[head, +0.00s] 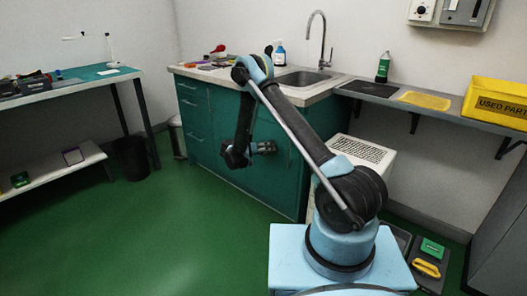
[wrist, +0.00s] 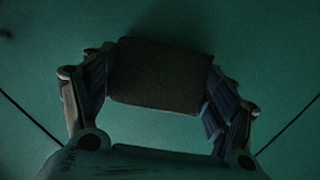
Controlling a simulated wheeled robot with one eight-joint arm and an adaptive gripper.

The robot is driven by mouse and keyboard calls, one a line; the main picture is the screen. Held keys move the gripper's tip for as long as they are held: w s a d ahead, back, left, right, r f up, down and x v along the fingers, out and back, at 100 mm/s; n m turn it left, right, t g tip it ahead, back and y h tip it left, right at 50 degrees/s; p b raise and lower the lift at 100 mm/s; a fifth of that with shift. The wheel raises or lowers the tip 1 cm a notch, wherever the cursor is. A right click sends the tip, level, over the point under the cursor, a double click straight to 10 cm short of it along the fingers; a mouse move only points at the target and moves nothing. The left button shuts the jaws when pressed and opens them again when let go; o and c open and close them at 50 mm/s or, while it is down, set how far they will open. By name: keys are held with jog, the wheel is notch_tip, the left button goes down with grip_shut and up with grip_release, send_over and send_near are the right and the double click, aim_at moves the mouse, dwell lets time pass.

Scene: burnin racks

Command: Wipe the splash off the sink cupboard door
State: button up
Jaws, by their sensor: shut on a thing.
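The sink cupboard (head: 207,128) is dark green with a pale worktop and a steel sink (head: 300,78). My gripper (head: 266,147) is in front of its doors. In the wrist view my gripper (wrist: 158,90) is shut on a dark grey, sponge-like block (wrist: 158,76), with one finger on each side. The block faces the green door surface (wrist: 250,40); I cannot tell whether it touches. A darker patch beside the block's top edge looks like shadow. No splash can be made out clearly, and the block and my arm hide part of the door.
A spray bottle (head: 280,54) and small items stand on the worktop. A white slatted-top unit (head: 350,155) is right of the cupboard, under a wall shelf (head: 370,90) with a yellow box (head: 495,103). A black bin (head: 130,158) stands left. The green floor in front is clear.

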jog(key=shift+s+d, duration=0.55)
jog(key=shift+d, duration=0.25)
jog(key=shift+s+d, duration=0.55)
jog(key=shift+d, duration=0.2)
jog(key=w+a, duration=0.4)
jog(key=a, duration=0.2)
jog(key=shift+w, duration=0.3)
jog(key=shift+s, duration=0.1)
jog(key=shift+s+a, duration=0.9)
jog(key=shift+s, duration=0.25)
jog(key=shift+s+a, duration=0.9)
jog(key=shift+s, duration=0.25)
jog(key=shift+s+a, duration=0.9)
jog(key=shift+s, duration=0.25)
